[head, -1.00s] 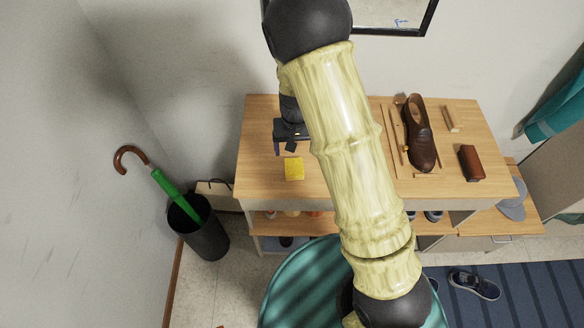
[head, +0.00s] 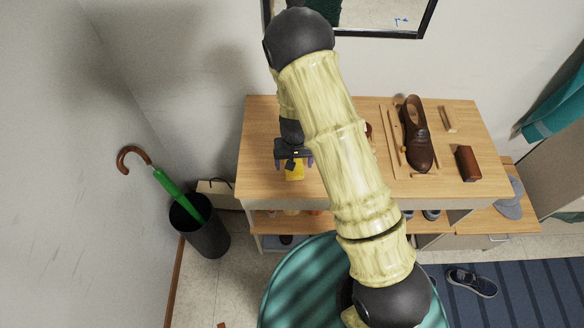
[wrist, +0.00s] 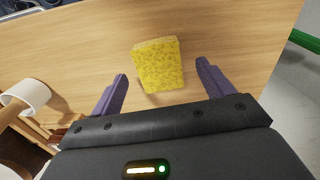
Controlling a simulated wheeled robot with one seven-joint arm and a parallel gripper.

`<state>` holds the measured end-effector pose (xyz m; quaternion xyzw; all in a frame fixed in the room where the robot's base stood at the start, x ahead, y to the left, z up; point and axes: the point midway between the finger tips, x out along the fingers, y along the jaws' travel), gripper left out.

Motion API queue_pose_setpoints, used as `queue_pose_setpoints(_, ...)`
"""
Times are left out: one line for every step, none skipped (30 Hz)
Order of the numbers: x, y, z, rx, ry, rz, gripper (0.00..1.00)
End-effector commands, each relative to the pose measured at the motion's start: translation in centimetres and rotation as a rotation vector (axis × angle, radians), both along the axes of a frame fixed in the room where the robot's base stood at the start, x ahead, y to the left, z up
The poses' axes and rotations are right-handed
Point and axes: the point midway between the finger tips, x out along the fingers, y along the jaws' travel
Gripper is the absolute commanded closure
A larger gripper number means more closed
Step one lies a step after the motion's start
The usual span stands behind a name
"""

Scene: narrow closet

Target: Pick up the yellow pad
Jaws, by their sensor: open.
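Whether the fingers touch the tabletop cannot be told.
On the table (head: 345,185) to the right are a brown shoe (head: 416,135), a red-brown block (head: 468,163) and a light wooden piece (head: 448,119). A dark bin (head: 200,228) with a green umbrella (head: 177,193) stands left of the table. The tabletop around the pad is clear.

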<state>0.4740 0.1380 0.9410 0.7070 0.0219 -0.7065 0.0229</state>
Motion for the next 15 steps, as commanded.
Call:
queue_pose_setpoints(-0.1, 0.0, -0.5, 0.000, 0.004, -0.002, 0.20)
queue_pose_setpoints(-0.1, 0.0, -0.9, -0.001, 0.003, -0.002, 0.20)
queue_pose_setpoints(0.0, 0.0, -1.3, 0.000, 0.002, -0.002, 0.20)
queue_pose_setpoints(-0.1, 0.0, -1.7, 0.000, 0.003, -0.001, 0.20)
queue_pose_setpoints(-0.1, 0.0, -1.9, 0.000, 0.002, -0.001, 0.20)
queue_pose_setpoints(0.0, 0.0, -2.1, 0.000, 0.001, -0.001, 0.20)
queue_pose_setpoints(0.0, 0.0, -2.3, 0.000, 0.000, -0.001, 0.20)
queue_pose_setpoints(0.0, 0.0, -2.4, 0.000, 0.000, -0.001, 0.20)
queue_pose_setpoints(0.0, 0.0, -2.5, 0.000, 0.000, -0.001, 0.20)
queue_pose_setpoints(0.0, 0.0, -2.5, 0.000, 0.000, -0.001, 0.20)
queue_pose_setpoints(0.0, 0.0, -2.5, 0.000, 0.000, -0.001, 0.20)
queue_pose_setpoints(0.0, 0.0, -2.5, 0.000, -0.001, -0.001, 0.20)
queue_pose_setpoints(0.0, 0.0, -2.5, 0.000, 0.000, -0.001, 0.20)
queue_pose_setpoints(0.0, 0.0, -2.5, 0.000, 0.000, -0.001, 0.20)
queue_pose_setpoints(0.0, 0.0, -2.5, 0.000, 0.000, -0.001, 0.20)
